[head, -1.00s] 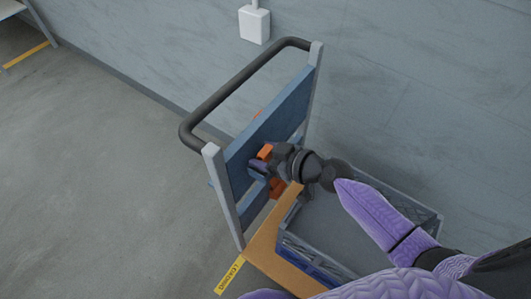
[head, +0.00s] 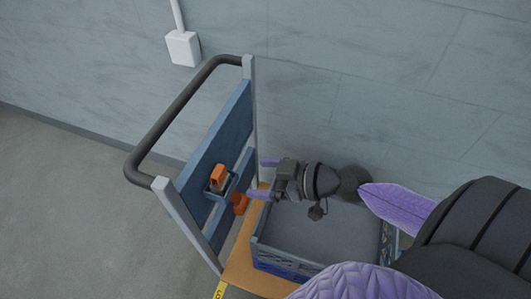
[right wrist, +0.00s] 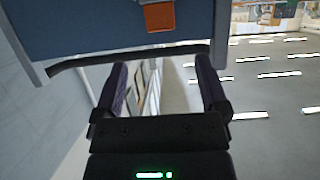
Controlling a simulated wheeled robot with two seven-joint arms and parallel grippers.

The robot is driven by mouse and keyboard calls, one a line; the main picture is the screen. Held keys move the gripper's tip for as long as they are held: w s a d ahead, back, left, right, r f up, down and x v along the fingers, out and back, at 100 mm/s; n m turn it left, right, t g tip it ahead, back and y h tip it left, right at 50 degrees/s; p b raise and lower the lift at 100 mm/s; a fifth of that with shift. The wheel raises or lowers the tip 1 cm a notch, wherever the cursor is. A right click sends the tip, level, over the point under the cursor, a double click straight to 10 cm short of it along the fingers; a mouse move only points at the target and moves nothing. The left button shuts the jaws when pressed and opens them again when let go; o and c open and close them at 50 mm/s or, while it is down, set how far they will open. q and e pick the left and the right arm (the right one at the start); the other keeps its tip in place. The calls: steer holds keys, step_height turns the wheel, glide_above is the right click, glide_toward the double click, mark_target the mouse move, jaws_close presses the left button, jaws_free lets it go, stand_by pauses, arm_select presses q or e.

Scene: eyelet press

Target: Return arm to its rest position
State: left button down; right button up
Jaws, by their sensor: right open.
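An orange object (head: 218,176) sits in a small dark holder on the blue panel, apart from the fingers. A second orange part (head: 240,203) shows lower down. Orange also shows at the top of the right wrist view (right wrist: 159,16). My left gripper is out of view.
The trolley has a black handle (head: 175,110) and a tan deck (head: 243,262). A grey crate (head: 283,258) stands on the deck beneath my right arm. A grey wall (head: 330,60) with a white box (head: 183,48) is close behind. Open floor (head: 70,220) lies to the left.

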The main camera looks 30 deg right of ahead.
steer(key=shift+s+d+r, duration=0.1)
steer(key=shift+s+d, duration=0.05)
steer(key=shift+s, duration=0.05)
stand_by(0.3)
